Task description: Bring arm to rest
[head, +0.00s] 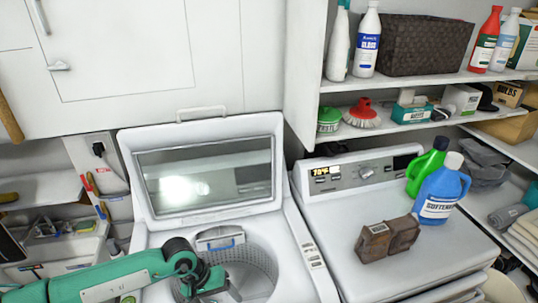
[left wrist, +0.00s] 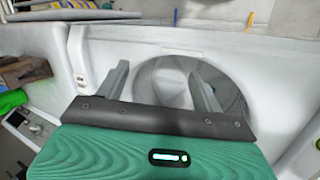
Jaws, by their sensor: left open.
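My left arm comes in from the left, green with a dark wrist joint. My left gripper (head: 222,287) is over the open drum of the top-loading washer (head: 305,262), near the bottom edge of the head view. In the left wrist view the two grey fingers of my left gripper (left wrist: 161,82) stand wide apart with nothing between them. The washer's round drum (left wrist: 175,80) lies beyond the fingers there. My right gripper shows in neither view.
The washer's lid (head: 205,170) stands raised. A dryer (head: 430,262) to the right carries a brown box (head: 388,240), a blue bottle (head: 440,190) and a green bottle (head: 428,160). Shelves (head: 440,80) with bottles and brushes are above. White cabinets (head: 140,50) hang at the upper left.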

